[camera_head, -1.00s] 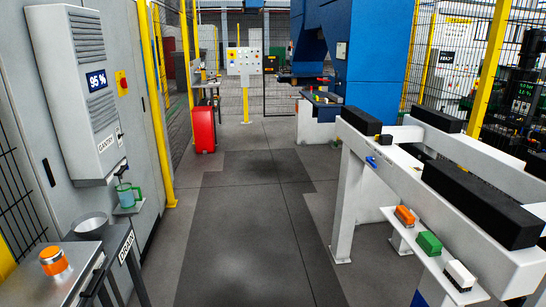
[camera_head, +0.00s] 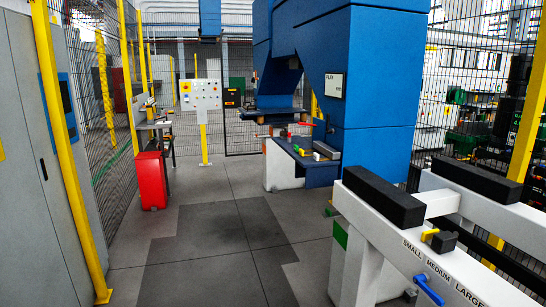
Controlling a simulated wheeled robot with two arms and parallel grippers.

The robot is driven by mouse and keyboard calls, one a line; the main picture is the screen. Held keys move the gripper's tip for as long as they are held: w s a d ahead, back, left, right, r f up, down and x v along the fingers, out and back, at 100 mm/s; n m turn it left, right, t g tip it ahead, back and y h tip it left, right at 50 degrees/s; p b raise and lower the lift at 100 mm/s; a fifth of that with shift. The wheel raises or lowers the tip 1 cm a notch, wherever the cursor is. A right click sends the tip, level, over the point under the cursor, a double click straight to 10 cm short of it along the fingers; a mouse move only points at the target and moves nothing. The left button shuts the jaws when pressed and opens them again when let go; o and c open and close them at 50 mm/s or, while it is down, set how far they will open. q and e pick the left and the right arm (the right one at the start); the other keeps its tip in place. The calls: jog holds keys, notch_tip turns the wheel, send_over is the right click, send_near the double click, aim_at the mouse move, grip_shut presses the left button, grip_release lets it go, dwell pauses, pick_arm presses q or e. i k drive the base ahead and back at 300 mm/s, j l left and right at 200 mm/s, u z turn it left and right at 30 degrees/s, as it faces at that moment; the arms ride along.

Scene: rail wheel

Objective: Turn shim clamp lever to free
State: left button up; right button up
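No label in view names the shim clamp lever, and I cannot tell which handle it is. A blue lever (camera_head: 429,290) sits on the side of the white rail stand (camera_head: 460,262), near the words SMALL, MEDIUM and LARGE. A small yellow handle (camera_head: 430,235) sits beside a black block (camera_head: 443,243) on top of the stand. A small red part (camera_head: 304,126) shows at the blue press (camera_head: 375,95), too small to make out. Neither of my grippers is in view.
A red cabinet (camera_head: 151,180) and a button panel (camera_head: 200,95) on a yellow post stand at the back. A yellow post (camera_head: 72,165) is at the left. Long black blocks (camera_head: 383,196) lie on the rail stand. The grey floor (camera_head: 205,255) in the middle is clear.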

aim_at(329, 131)
jog(key=i+j+z, duration=0.25)
jog(key=i, duration=0.25)
jog(key=i+j+z, duration=0.25)
jog(key=i, duration=0.2)
jog(key=i+j+z, duration=0.25)
jog(key=i, duration=0.25)
jog(key=j, duration=0.1)
